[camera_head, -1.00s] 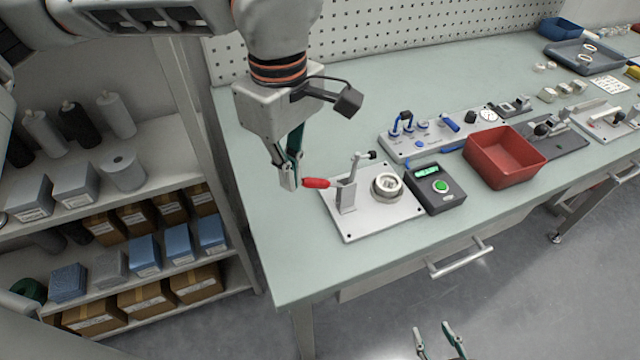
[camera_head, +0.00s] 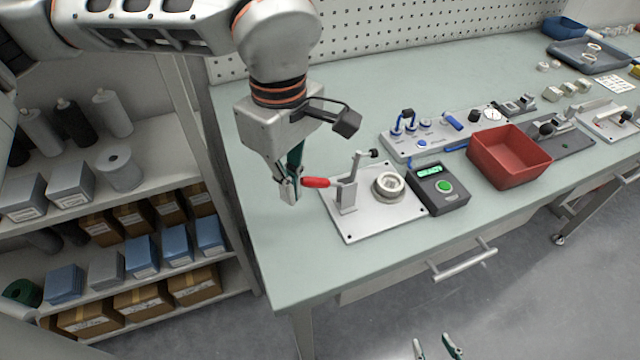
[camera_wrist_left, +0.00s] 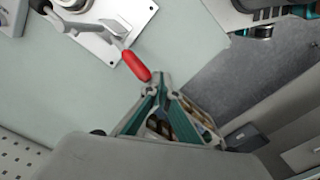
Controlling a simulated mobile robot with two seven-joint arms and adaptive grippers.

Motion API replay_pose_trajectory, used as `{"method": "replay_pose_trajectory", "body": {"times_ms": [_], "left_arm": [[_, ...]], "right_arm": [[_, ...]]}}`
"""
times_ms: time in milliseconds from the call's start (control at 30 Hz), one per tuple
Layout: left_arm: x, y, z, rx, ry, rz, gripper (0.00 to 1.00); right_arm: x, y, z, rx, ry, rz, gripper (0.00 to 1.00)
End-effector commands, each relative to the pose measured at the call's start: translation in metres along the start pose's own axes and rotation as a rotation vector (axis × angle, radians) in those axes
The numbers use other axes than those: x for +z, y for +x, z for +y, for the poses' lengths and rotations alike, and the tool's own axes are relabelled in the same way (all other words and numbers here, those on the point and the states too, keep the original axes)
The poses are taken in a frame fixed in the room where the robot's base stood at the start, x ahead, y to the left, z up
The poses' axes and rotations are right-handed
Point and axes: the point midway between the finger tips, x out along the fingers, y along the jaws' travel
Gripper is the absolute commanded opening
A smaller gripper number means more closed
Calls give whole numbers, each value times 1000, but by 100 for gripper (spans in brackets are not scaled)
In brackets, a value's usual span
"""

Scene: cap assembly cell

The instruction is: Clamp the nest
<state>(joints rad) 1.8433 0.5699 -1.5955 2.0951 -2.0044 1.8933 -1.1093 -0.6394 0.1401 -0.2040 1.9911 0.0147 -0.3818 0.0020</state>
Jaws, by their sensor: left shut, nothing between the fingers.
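The nest (camera_head: 389,185) is a pale round ring on a white base plate (camera_head: 377,220). A toggle clamp (camera_head: 347,192) stands on the plate's left side. Its arm is raised, its black tip above and clear of the nest. The clamp's red handle (camera_head: 317,182) points left, out past the plate's edge. My left gripper (camera_head: 291,198) is shut and empty, just left of the handle's end. In the left wrist view the red handle (camera_wrist_left: 136,66) ends close to the fingertips (camera_wrist_left: 161,80); whether they touch I cannot tell. My right gripper (camera_head: 434,347) shows only its fingertips, apart, at the bottom edge.
A dark box with a green button (camera_head: 441,190) sits right of the plate. A red bin (camera_head: 509,156) and a grey fixture panel (camera_head: 436,136) stand further right. The table's front left is clear. A shelf with boxes is at left.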

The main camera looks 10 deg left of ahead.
Motion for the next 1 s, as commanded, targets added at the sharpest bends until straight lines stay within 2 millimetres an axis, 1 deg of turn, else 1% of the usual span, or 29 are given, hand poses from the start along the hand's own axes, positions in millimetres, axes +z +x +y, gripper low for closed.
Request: {"method": "replay_pose_trajectory", "body": {"times_ms": [267,700,1000], "left_arm": [[1,-2,1,1,-1,0,0],[12,-11,22,8,2,-1,0],[16,-15,28,3,1,0,0]], "right_arm": [[-3,0,1,1,-1,4,40],[-15,-2,3,4,-2,20,40],[-17,-3,4,4,-4,22,40]]}}
